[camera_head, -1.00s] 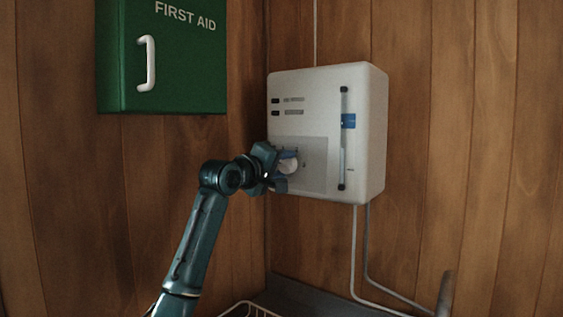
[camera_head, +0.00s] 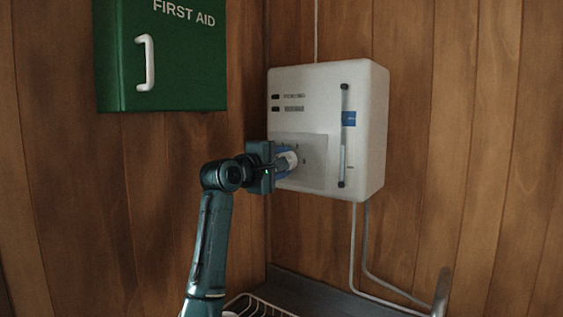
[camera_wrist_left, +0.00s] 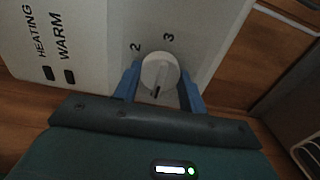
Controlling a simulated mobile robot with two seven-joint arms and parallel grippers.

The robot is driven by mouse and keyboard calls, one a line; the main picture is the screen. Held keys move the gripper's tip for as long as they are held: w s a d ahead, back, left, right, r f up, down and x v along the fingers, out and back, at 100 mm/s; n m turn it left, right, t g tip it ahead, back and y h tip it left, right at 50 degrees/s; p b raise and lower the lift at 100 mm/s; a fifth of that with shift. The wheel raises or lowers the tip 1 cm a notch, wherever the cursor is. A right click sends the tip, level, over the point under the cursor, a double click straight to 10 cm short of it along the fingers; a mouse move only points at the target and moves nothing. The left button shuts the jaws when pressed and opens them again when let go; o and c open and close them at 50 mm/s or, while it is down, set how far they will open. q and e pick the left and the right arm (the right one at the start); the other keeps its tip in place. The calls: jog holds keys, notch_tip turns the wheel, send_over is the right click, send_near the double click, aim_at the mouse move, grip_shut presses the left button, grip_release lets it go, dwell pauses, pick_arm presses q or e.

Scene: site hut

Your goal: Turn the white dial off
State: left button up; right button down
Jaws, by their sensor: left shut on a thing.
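The white dial (camera_wrist_left: 160,72) is on the front of a white wall heater box (camera_head: 327,118), on its lower left grey panel. In the left wrist view the numbers 2 and 3 show beside the dial, and a dark mark on the dial points down toward my gripper. My left gripper (camera_head: 287,160) is shut on the dial, with one blue finger on each side of it. In the head view the gripper partly hides the dial. My right gripper is not in view.
A green first aid cabinet (camera_head: 161,58) with a white handle hangs on the left wall. A slider with a blue piece (camera_head: 349,119) runs down the box's right side. Pipes (camera_head: 357,250) hang below, and a white wire rack (camera_head: 258,303) sits at the bottom.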

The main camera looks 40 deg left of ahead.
pick_arm(q)
jog(key=o, duration=1)
jog(key=shift+c, duration=0.2)
jog(key=shift+s, duration=0.1)
jog(key=s+d+b, duration=0.1)
jog(key=s+b, duration=0.3)
jog(key=s, duration=0.9)
jog(key=shift+d, duration=0.25)
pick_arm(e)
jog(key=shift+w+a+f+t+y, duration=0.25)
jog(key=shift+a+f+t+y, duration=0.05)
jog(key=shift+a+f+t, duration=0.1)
pick_arm(q)
jog(key=shift+w, duration=0.1)
